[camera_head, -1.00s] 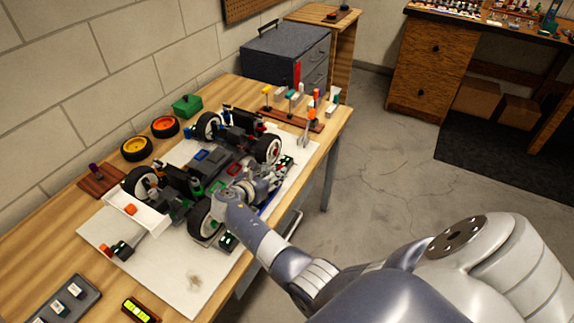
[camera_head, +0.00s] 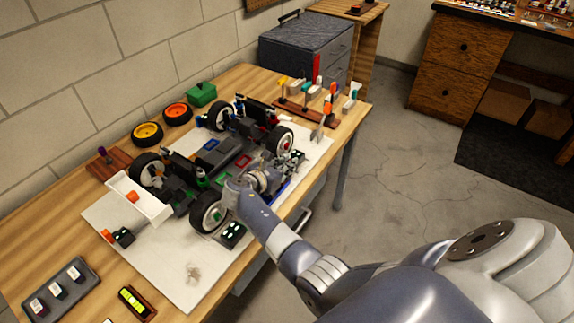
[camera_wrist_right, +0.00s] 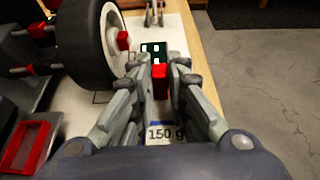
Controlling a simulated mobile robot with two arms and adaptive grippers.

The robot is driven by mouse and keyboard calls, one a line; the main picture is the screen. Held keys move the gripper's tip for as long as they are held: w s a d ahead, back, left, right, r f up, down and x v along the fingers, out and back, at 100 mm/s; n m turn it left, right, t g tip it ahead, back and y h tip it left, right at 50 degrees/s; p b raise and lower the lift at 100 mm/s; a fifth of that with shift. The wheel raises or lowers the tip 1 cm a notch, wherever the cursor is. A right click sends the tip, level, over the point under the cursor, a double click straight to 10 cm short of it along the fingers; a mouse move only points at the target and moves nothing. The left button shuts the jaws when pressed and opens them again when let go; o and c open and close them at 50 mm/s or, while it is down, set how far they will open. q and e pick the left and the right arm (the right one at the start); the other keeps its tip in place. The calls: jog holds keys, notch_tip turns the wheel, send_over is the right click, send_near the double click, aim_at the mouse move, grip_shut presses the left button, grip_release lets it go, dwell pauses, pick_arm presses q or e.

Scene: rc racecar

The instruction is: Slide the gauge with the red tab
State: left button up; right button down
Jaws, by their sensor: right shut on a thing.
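In the right wrist view, the red tab (camera_wrist_right: 160,81) sits between the fingertips of my right gripper (camera_wrist_right: 160,88), which is shut on it. The rest of the gauge is mostly hidden by the fingers. A blue strip shows below the tab, beside a printed "150 g" label (camera_wrist_right: 166,134). In the head view, my right gripper (camera_head: 262,182) is low at the near side of the RC car (camera_head: 228,158), close to its near wheel (camera_head: 208,212). The tab is hidden there; a blue edge (camera_head: 284,194) shows beside the gripper. My left gripper is not in view.
The car stands on a white mat (camera_head: 190,272) on the wooden table. A dark block with pale squares (camera_wrist_right: 153,50) lies just beyond the fingertips, and a car wheel (camera_wrist_right: 88,42) stands close on the left. The table edge is close on the right.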

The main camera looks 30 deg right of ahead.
jog(key=shift+w+a+b, duration=0.3)
jog(key=shift+w, duration=0.6)
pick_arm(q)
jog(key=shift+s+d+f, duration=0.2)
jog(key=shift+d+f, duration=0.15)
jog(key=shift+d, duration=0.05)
pick_arm(e)
jog(key=shift+r, duration=0.1)
